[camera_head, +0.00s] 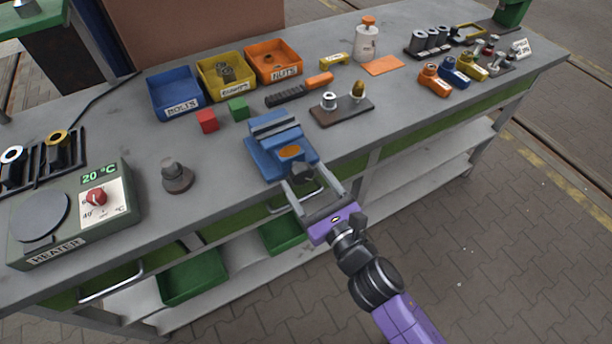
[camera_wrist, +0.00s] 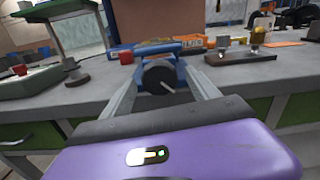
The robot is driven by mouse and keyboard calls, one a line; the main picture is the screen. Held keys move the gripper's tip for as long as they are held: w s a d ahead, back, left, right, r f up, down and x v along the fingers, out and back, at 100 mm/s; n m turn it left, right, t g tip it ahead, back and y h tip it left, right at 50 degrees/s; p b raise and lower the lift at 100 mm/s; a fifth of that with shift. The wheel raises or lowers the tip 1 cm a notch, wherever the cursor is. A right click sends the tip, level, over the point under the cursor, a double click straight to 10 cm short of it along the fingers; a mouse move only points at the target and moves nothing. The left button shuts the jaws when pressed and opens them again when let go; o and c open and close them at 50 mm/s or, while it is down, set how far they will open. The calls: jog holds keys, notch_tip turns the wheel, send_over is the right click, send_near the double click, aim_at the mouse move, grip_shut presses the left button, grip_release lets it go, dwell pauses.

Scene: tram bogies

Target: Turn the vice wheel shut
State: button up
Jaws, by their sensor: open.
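The blue vice (camera_head: 276,148) stands at the front edge of the grey workbench, with an orange patch on its near part. Its dark round wheel (camera_head: 302,173) faces the front, and in the wrist view the wheel (camera_wrist: 159,76) shows with a thin light handle sticking out to the lower right. My gripper (camera_head: 313,188) is open in front of the vice. Its two fingers reach toward the wheel, one on each side. In the wrist view my gripper (camera_wrist: 160,95) has the wheel between its fingers, with gaps on both sides. I cannot tell how far the fingertips overlap the wheel in depth.
On the workbench (camera_head: 225,180), a red cube (camera_head: 207,120) and a green cube (camera_head: 238,108) sit behind the vice. A grey knobbed piece (camera_head: 175,176) and the heater (camera_head: 75,215) stand to the left. A dark plate with two fittings (camera_head: 342,110) lies to the right. A drawer handle is below.

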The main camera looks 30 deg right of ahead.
jog(key=shift+w, duration=0.3)
jog(key=c, duration=1.4)
jog(key=shift+m, duration=0.3)
